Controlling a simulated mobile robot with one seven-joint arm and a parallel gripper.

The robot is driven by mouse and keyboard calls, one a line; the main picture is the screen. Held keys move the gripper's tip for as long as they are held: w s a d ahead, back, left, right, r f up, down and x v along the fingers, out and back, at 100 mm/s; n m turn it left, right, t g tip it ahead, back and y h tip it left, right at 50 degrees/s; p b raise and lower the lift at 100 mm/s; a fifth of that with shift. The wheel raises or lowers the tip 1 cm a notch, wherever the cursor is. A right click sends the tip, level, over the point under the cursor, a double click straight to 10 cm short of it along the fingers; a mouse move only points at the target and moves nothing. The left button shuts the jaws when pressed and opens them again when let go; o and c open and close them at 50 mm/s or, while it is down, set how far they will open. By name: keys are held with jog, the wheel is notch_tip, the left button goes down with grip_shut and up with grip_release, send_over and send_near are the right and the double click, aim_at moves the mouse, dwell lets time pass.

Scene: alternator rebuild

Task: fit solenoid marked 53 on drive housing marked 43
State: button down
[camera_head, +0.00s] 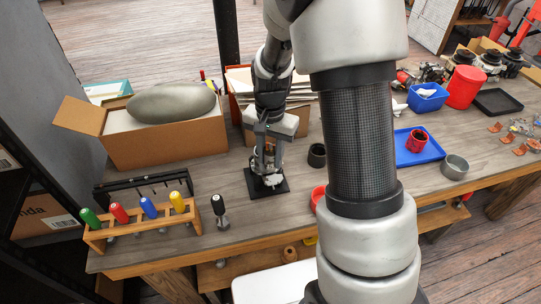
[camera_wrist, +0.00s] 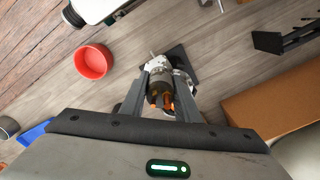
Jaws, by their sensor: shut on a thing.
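My gripper (camera_head: 267,142) points down over a black square plate (camera_head: 254,190) on the bench. In the wrist view its two fingers (camera_wrist: 167,88) are shut on a dark cylindrical part with orange-copper terminals, which looks like the solenoid (camera_wrist: 160,92). A silvery cast part, likely the drive housing (camera_wrist: 158,63), sits on the black plate right beneath the solenoid; it also shows in the head view (camera_head: 273,180). The two parts overlap in both views, so I cannot tell whether they touch or are seated. No number is legible on either part.
A cardboard box (camera_head: 165,151) with a grey-green bundle stands at left. A screwdriver rack (camera_head: 140,228) is at front left. A red bowl (camera_wrist: 93,61) and a dark cup (camera_head: 317,155) stand near the plate. A blue tray (camera_head: 433,150) lies right, beyond my arm.

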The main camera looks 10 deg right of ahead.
aim_at(270, 166)
jog(key=shift+f, duration=0.15)
jog(key=shift+f+b, duration=0.6)
jog(key=shift+f, duration=0.15)
jog(key=shift+f+b, duration=0.8)
jog(key=shift+f, duration=0.3)
jog(key=shift+f, duration=0.1)
jog(key=shift+f+b, duration=0.55)
jog(key=shift+f, duration=0.15)
jog(key=shift+f, duration=0.2)
dwell(0.5)
jog(key=c, duration=1.3)
grip_release()
